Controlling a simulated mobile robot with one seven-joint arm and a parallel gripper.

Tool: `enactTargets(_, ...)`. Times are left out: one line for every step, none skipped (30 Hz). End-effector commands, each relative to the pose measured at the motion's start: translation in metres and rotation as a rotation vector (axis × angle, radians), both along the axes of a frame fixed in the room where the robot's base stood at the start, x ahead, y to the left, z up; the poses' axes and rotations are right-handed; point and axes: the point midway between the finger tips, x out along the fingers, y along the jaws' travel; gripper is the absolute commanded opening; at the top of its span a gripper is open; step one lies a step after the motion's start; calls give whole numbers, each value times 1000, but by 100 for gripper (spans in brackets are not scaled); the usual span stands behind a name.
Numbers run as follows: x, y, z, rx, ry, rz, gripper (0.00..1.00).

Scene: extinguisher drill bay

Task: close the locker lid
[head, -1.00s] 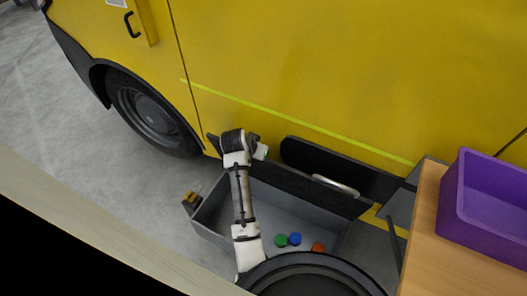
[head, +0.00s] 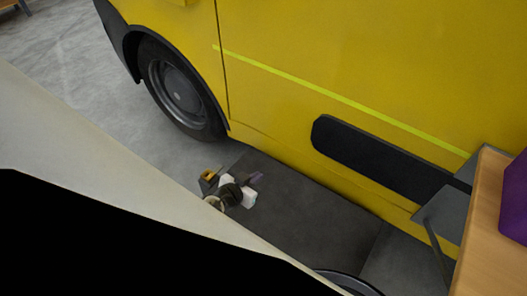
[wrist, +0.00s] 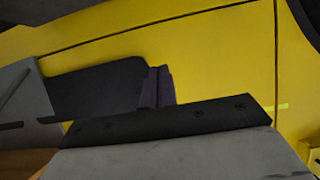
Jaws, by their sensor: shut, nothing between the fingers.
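The locker lid (head: 300,210) is a dark grey panel in the head view, lying down over the locker beside the yellow vehicle. The locker's inside and the coloured discs do not show. The lid's near edge is hidden, so I cannot tell whether it sits fully shut. My gripper (head: 256,178) is over the lid's far-left part, fingers shut and empty; I cannot tell whether it touches the lid. The purple-grey fingers also show together in the wrist view (wrist: 155,88).
The yellow vehicle (head: 290,60) stands behind the locker, with a black panel (head: 380,160) on its side. A wooden table (head: 492,205) with a purple bin (head: 517,200) is at right. A small orange-and-dark item (head: 208,178) is left of my gripper. Grey floor lies at left.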

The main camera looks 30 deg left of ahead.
Motion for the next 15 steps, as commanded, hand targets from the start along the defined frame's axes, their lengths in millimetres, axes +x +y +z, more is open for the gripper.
enactTargets(-5, 0, -10, 1, 1, 0, 0)
enactTargets(-7, 0, -12, 1, 2, 0, 0)
enactTargets(-10, 0, -15, 1, 2, -1, 0)
enactTargets(-12, 0, -16, 1, 2, -1, 0)
enactTargets(-14, 0, -18, 0, 2, -2, 0)
enactTargets(-16, 0, -19, 1, 2, -1, 0)
enactTargets(-17, 0, -20, 1, 2, -1, 0)
enactTargets(-18, 0, -21, 1, 2, -1, 0)
enactTargets(-19, 0, -22, 0, 2, -2, 0)
enactTargets(-20, 0, -23, 0, 2, -2, 0)
enactTargets(-21, 0, -23, 0, 2, -2, 0)
enactTargets(-21, 0, -24, 0, 2, -2, 0)
enactTargets(-22, 0, -24, 0, 2, -2, 0)
enactTargets(-22, 0, -24, 0, 3, -2, 0)
enactTargets(-22, 0, -24, 0, 3, -2, 0)
